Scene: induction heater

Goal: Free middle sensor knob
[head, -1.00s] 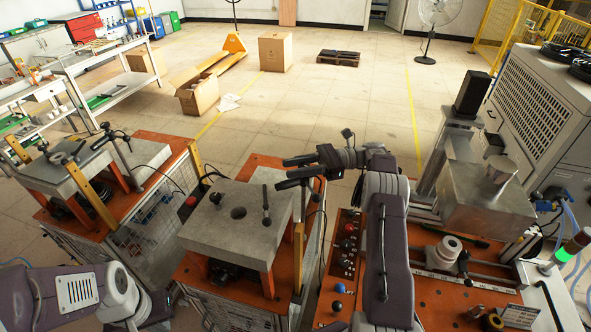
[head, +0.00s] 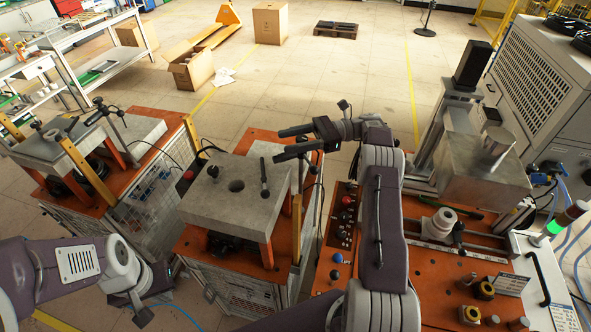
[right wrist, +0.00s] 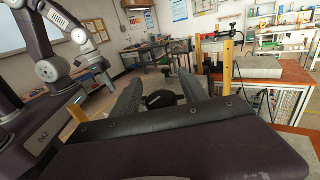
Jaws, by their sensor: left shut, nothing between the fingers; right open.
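The middle stand has a grey slab (head: 205,205) with a hole, a small dark knob and an upright black handle (head: 265,178) on it. A dark sensor bar with a hanging cable appears to lie by the slab's back right, but gripper and bar overlap there. My right gripper (head: 294,142) is open and points left over that corner. In the right wrist view its fingers (right wrist: 158,92) stand apart, with a dark rounded thing (right wrist: 162,99) seen between them; I cannot tell its distance. My left gripper (head: 142,314) is shut and empty, low at the left, partly out of clear view.
A similar stand (head: 40,150) with its own black sensor bar (head: 98,115) is at the left. Yellowish posts (head: 296,228) rise beside the slabs. An orange control bench (head: 430,285) with knobs and a metal block (head: 485,185) is at the right.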

